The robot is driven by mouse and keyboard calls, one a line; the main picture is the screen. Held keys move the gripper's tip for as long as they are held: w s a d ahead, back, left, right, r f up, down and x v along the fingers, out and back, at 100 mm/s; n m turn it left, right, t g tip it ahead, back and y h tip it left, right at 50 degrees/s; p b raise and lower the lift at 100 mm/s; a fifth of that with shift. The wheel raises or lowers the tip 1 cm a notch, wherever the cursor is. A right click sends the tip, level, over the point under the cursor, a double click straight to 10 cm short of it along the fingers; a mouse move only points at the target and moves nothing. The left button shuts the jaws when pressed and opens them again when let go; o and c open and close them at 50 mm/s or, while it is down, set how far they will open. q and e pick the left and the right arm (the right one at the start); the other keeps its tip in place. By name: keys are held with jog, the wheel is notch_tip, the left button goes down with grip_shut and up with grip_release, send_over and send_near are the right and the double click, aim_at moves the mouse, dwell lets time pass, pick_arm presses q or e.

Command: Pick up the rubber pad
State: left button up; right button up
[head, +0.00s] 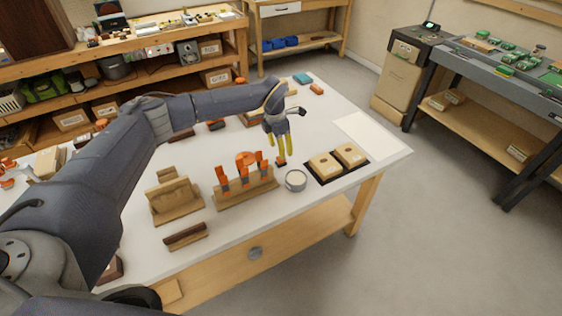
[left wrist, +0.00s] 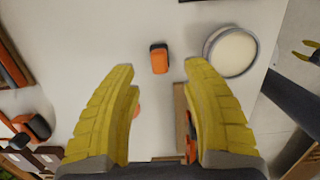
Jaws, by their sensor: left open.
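A small orange and black block (left wrist: 159,58), which may be the rubber pad, lies on the white tabletop between and just beyond my left fingertips in the left wrist view. In the head view it shows as a small dark piece (head: 281,162) right below the fingers. My left gripper (head: 284,152) points down over it, open and empty, its yellow fingers (left wrist: 160,68) spread on either side. I cannot tell the exact height gap. Yellow fingertips at the right edge of the left wrist view seem to be my right gripper (left wrist: 308,51); its opening is unclear.
A round cup with pale contents (head: 296,180) stands close to the right of the block. A wooden rack with orange-handled items (head: 246,190) stands to the left. A dark tray (head: 313,173) holds two wooden blocks. A white sheet (head: 372,135) lies at the right.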

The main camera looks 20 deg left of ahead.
aim_at(281, 161)
pick_arm(q)
jog(key=shift+w+f, duration=0.2)
jog(key=shift+f, duration=2.6)
jog(key=shift+c, duration=0.4)
grip_shut()
